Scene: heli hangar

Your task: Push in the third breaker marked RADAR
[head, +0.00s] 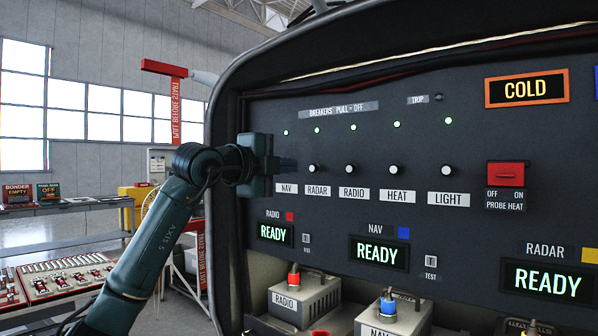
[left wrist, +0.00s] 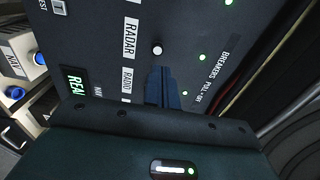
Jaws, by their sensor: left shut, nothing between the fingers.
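The RADAR label (head: 318,191) is second from the left in the breaker row. Its white round knob (head: 313,169) is just above it; the knob also shows in the left wrist view (left wrist: 157,49). My left gripper (head: 290,164) is shut and empty, its fingertips just left of the RADAR knob in the head view. In the left wrist view its fingers (left wrist: 162,72) point towards the RADAR knob; contact cannot be told. The NAV knob is hidden behind the gripper. The RADIO (head: 351,169), HEAT (head: 393,170) and LIGHT (head: 445,171) knobs show.
Green lamps (head: 353,127) are lit above the breakers; the TRIP lamp (head: 439,97) is dark. A red PROBE HEAT switch (head: 506,174) is at the right. READY displays (head: 378,253) and units with coloured knobs (head: 388,303) are below. The panel frame (head: 221,180) curves close by my left arm.

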